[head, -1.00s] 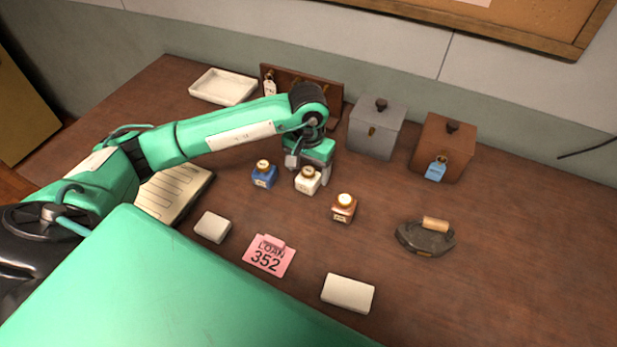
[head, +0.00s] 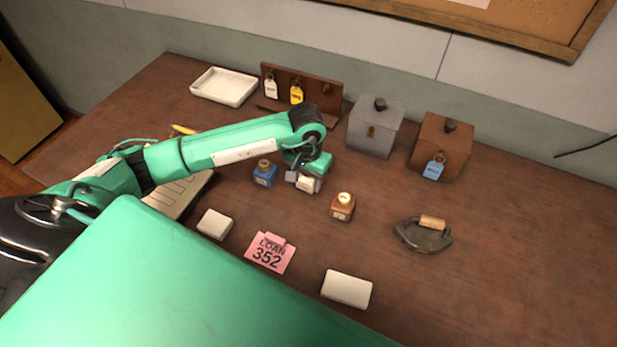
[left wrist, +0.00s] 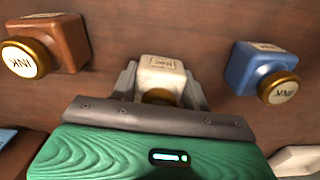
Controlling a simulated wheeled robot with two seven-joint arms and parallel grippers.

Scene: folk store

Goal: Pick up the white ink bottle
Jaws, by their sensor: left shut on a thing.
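The white ink bottle (head: 308,184) stands on the brown table between a blue and a brown ink bottle. It also shows in the left wrist view (left wrist: 162,74), between the two grey fingers. My left gripper (head: 304,179) is shut on the white bottle from above and behind, and hides its cap in the head view. In the left wrist view my left gripper (left wrist: 160,88) has a finger on each side of the bottle. I cannot tell whether the bottle touches the table. My right gripper is not in view.
The blue ink bottle (head: 265,174) is close on the left, the brown ink bottle (head: 342,207) on the right. A grey box (head: 375,130) and a brown box (head: 441,149) stand behind. The table's right side is clear.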

